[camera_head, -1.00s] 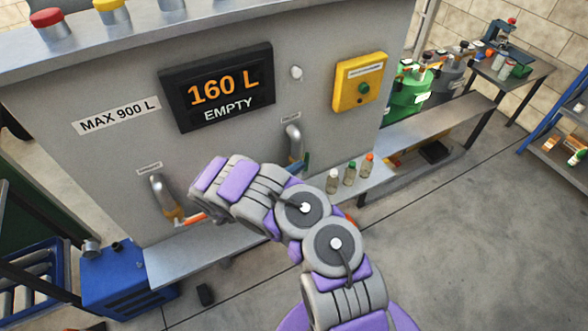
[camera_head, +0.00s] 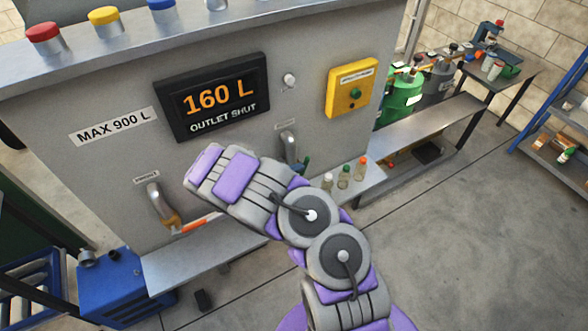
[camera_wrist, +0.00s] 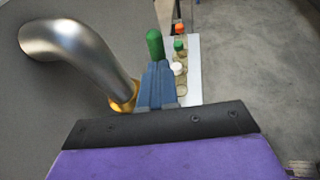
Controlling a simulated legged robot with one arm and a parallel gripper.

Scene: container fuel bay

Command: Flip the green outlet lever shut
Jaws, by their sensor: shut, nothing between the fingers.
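The green outlet lever (camera_head: 305,162) shows partly in the head view, beside the right outlet pipe (camera_head: 289,146), with my arm hiding its surroundings. In the wrist view the lever (camera_wrist: 155,44) stands just past the tips of my gripper (camera_wrist: 158,68). The fingers are shut together and empty, close to the lever; I cannot tell whether they touch it. The curved metal pipe (camera_wrist: 80,48) ends in a brass valve (camera_wrist: 123,97) left of the fingers. The tank's display (camera_head: 215,97) reads "160 L" and "OUTLET SHUT".
An orange lever (camera_head: 200,222) sits at the left pipe (camera_head: 158,203). Several small capped bottles (camera_head: 344,177) stand on the ledge right of my arm. A yellow button box (camera_head: 352,88) is on the tank. Open floor (camera_head: 460,235) lies to the right.

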